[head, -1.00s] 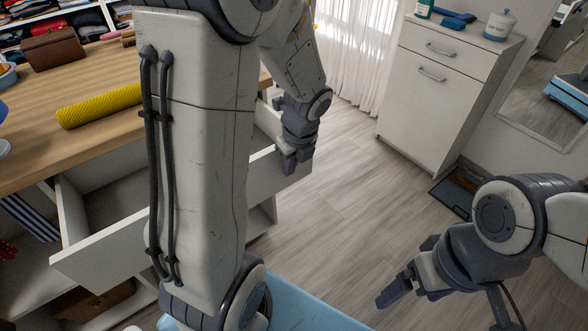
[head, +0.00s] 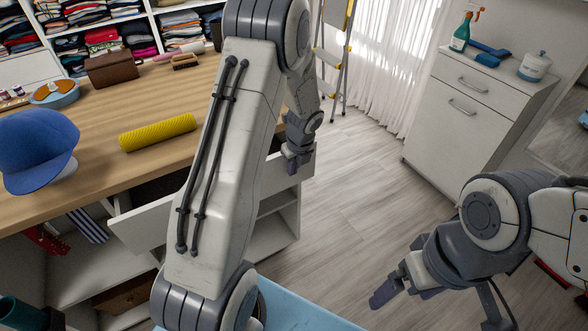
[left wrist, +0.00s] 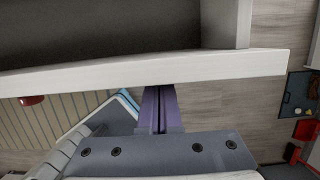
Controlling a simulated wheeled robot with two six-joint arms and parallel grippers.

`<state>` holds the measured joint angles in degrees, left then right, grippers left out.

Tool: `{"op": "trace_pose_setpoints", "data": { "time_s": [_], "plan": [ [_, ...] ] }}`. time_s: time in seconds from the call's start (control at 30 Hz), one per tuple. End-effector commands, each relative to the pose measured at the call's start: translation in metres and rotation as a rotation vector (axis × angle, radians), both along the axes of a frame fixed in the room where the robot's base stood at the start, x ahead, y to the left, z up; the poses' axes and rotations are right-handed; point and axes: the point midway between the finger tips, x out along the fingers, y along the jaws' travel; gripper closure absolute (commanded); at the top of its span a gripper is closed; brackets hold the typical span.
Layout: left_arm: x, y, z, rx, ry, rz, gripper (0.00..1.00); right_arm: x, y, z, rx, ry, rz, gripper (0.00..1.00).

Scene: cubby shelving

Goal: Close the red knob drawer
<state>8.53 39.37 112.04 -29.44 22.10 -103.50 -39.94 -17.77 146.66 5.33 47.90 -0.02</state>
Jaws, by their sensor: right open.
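The white drawer (head: 142,228) stands partly open under the wooden tabletop, its middle hidden behind my left arm in the head view. The left wrist view shows its white front edge (left wrist: 225,66) and part of the grey inside. A red knob (left wrist: 31,100) sits on the outer face of the front, at the left of that view. My left gripper (head: 297,163) is at the right end of the drawer front. Its purple fingers (left wrist: 159,105) are together and empty, tips against or very near the outer face. My right gripper (head: 386,290) is open and empty over the floor, away from the drawer.
On the tabletop (head: 100,112) are a blue cap (head: 38,150), a yellow roll (head: 158,132) and a brown box (head: 110,69). A white cabinet (head: 470,110) stands at the right. Open floor lies between it and the drawer unit.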

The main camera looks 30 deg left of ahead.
Motion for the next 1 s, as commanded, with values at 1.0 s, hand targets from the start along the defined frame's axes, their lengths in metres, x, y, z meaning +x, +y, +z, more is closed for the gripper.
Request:
{"op": "trace_pose_setpoints", "data": {
  "time_s": [1.0],
  "plan": [
    [0.034,0.054,0.0,0.0,-0.001,0.0,1.0,0.0,0.0,0.058,-0.001,0.001,0.0,0.07]
  ]
}}
